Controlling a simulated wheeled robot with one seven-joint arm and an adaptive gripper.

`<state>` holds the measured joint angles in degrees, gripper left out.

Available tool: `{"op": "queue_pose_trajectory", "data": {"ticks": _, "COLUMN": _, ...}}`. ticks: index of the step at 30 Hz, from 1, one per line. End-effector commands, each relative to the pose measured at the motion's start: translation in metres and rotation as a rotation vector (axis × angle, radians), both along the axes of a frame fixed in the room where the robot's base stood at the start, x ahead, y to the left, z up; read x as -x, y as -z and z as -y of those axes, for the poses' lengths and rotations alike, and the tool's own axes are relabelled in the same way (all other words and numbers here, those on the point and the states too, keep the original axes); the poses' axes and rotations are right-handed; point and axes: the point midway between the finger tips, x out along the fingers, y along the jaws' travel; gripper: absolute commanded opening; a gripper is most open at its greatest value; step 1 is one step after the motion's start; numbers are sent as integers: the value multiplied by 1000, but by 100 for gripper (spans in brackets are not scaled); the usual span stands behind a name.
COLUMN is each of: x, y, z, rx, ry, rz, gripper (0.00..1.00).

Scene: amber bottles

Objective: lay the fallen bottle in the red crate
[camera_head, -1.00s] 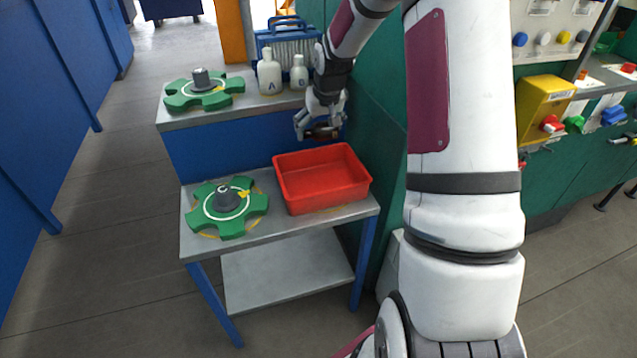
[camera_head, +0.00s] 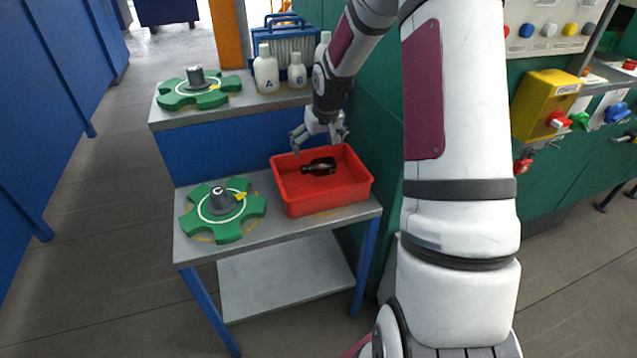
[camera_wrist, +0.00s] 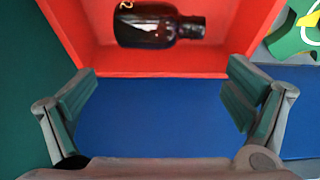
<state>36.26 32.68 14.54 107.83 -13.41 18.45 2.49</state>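The dark amber bottle (camera_head: 320,166) lies on its side on the floor of the red crate (camera_head: 330,201). In the wrist view the bottle (camera_wrist: 150,28) lies with its neck to the right, and a part of a pale marking shows at its upper left edge. The crate wall (camera_wrist: 150,62) runs below it in that view. My gripper (camera_head: 319,147) is above the back edge of the crate, apart from the bottle. In the wrist view my gripper (camera_wrist: 158,98) has its fingers wide apart with nothing between them.
The crate stands on the grey lower shelf (camera_head: 262,243) beside a green handwheel (camera_head: 207,222). The upper ledge behind holds another green handwheel (camera_head: 180,95), white bottles marked A (camera_head: 266,72) and B (camera_head: 297,72), and a blue case (camera_head: 270,36). A third white bottle is partly hidden by my arm.

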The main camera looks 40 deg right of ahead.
Motion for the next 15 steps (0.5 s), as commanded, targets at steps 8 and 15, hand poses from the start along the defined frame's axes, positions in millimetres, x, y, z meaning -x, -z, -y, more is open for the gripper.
{"op": "queue_pose_trajectory", "data": {"ticks": 8, "x": 0, "y": 0, "z": 0, "rx": 0, "ry": 0, "rz": -1, "gripper": 100}}
{"op": "queue_pose_trajectory", "data": {"ticks": 15, "x": 6, "y": -17, "z": -1, "rx": 2, "ry": 0, "rz": 4, "gripper": 100}}
